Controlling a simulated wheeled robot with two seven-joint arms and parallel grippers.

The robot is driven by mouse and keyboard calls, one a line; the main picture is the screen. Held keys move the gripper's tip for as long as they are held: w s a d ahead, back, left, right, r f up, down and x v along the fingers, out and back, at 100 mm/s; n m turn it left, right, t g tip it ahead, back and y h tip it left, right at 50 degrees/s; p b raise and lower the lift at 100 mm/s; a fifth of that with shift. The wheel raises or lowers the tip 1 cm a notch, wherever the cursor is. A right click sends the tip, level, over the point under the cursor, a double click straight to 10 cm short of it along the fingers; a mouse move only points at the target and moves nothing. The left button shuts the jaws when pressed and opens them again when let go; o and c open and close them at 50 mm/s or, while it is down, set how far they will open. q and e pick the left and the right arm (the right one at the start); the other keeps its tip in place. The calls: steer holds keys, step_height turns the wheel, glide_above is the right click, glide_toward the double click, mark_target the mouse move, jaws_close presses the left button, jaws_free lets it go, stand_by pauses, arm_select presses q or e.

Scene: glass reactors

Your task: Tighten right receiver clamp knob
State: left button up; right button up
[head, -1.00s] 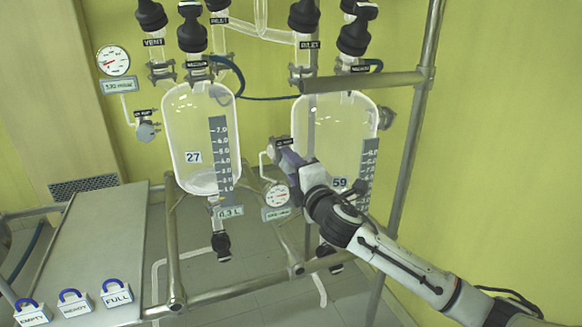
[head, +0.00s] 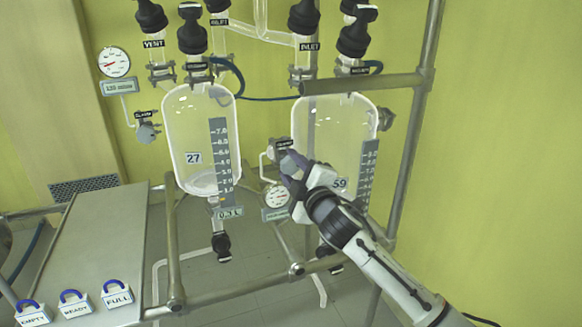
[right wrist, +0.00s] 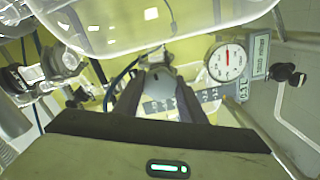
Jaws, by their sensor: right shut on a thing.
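The right receiver (head: 325,130) is a clear glass vessel marked 59. Its clamp knob (head: 291,161) is grey and sits at the vessel's lower left, beside a small "clamp" tag (head: 284,143). My right gripper (head: 294,169) reaches in from the lower right, with its dark fingers around the knob. In the right wrist view the two fingers (right wrist: 160,88) close on the rounded grey knob (right wrist: 161,71), just below the glass. The fingers hide part of the knob. My left gripper is in neither view.
A round gauge (head: 276,196) hangs just below the knob. The left receiver (head: 197,135), marked 27, stands to the left. A grey bench (head: 95,240) holds tags reading EMPTY, READY and FULL.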

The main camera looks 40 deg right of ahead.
stand_by(0.3)
steer(key=o, duration=1.1)
steer(key=shift+c, duration=0.2)
steer(key=b+v, duration=0.1)
steer(key=v, duration=0.9)
steer(key=shift+s, duration=0.2)
steer(key=shift+f, duration=0.1)
